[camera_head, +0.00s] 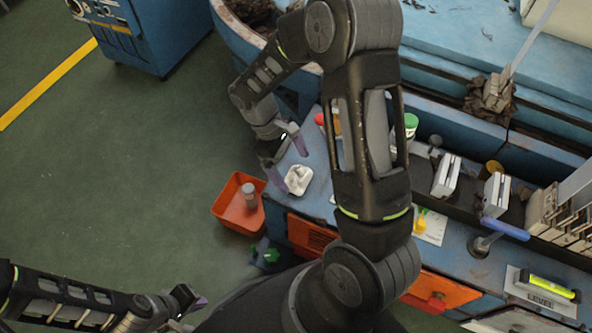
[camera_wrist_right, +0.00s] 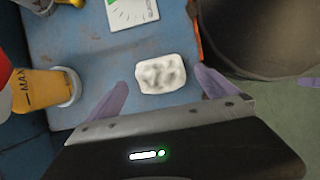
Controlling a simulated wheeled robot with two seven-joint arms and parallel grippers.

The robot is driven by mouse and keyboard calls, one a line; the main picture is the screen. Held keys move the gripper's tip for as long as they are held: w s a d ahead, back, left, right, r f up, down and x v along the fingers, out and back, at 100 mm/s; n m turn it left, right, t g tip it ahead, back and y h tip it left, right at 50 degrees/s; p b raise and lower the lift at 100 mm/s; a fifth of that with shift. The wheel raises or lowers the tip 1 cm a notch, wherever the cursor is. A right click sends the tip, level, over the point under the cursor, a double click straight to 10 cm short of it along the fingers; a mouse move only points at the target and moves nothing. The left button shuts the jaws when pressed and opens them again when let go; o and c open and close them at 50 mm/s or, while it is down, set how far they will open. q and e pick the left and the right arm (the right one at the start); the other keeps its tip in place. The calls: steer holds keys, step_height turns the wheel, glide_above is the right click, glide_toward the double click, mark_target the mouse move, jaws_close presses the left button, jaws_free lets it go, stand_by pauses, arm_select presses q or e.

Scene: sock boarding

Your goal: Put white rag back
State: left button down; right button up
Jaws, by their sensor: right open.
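The white rag (camera_head: 298,179) is a small crumpled white pad lying on the blue bench top (camera_head: 317,207) near its left edge. In the right wrist view the rag (camera_wrist_right: 161,73) appears ahead of and between my fingertips. My right gripper (camera_head: 287,156) is open and empty, just beyond the rag in the head view; its purple fingers (camera_wrist_right: 160,80) show apart in the wrist view. I see no contact with the rag. My left gripper (camera_head: 188,304) is low at the left over the floor, away from the bench; its jaw opening is unclear.
An orange bin (camera_head: 228,208) with a grey cylinder (camera_head: 249,196) stands beside the bench's left edge. A yellow measuring cup (camera_wrist_right: 45,90) and a white card (camera_wrist_right: 131,12) lie near the rag. My right arm hides part of the bench.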

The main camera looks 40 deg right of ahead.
steer(key=p+v, duration=0.1)
steer(key=v, duration=0.8)
steer(key=shift+p, duration=0.35)
steer(key=shift+f, duration=0.1)
